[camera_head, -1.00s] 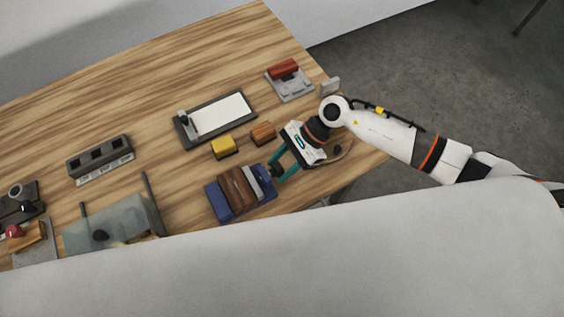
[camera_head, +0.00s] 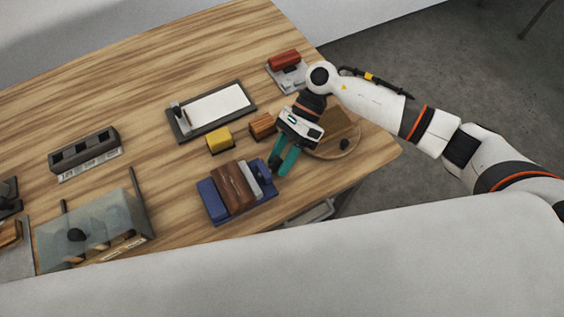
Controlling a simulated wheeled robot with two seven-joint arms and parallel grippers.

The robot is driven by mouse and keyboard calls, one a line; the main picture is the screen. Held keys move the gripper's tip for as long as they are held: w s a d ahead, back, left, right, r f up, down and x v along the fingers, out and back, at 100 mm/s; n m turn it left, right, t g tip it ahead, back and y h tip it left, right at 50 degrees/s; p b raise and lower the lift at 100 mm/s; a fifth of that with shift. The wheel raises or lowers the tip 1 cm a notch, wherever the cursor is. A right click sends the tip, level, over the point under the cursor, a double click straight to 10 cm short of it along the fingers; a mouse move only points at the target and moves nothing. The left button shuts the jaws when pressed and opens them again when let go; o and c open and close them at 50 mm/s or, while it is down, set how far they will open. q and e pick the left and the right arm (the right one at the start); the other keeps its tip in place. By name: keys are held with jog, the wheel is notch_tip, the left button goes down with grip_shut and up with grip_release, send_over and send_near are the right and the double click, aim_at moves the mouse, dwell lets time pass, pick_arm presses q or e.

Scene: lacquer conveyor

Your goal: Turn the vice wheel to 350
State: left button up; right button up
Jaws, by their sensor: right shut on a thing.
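The vice (camera_head: 209,203) is blue with brown wooden jaw blocks and a pale metal plate, and stands near the table's front edge. Its wheel is at the right end, small and mostly hidden by my fingers; I cannot read any angle on it. My right gripper (camera_head: 281,166) reaches down from the upper right, its teal fingers close together at the vice's right end, shut on the wheel. My left gripper is not in view.
A yellow block (camera_head: 219,140) and a small brown block (camera_head: 262,126) lie behind the vice. A round wooden board (camera_head: 348,148) is right of my gripper. A framed white panel (camera_head: 215,105) and a red-topped grey device (camera_head: 285,59) stand farther back. A glassy case (camera_head: 95,225) is left.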

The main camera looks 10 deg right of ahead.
jog(key=shift+w+m+g+b, duration=0.15)
jog(key=shift+m+g+b, duration=0.15)
jog(key=shift+g+b, duration=0.4)
jog(key=o, duration=1)
jog(key=shift+w+d+r+b, duration=0.1)
jog(key=shift+w+d+b, duration=0.1)
jog(key=shift+b, duration=0.1)
jog(key=b+v, duration=0.3)
jog(key=v, duration=0.7)
jog(key=shift+w+d+r+b, duration=0.1)
jog(key=shift+r+b, duration=0.05)
jog(key=shift+b, duration=0.15)
jog(key=shift+w+d+r, duration=0.25)
jog(key=shift+r, duration=0.15)
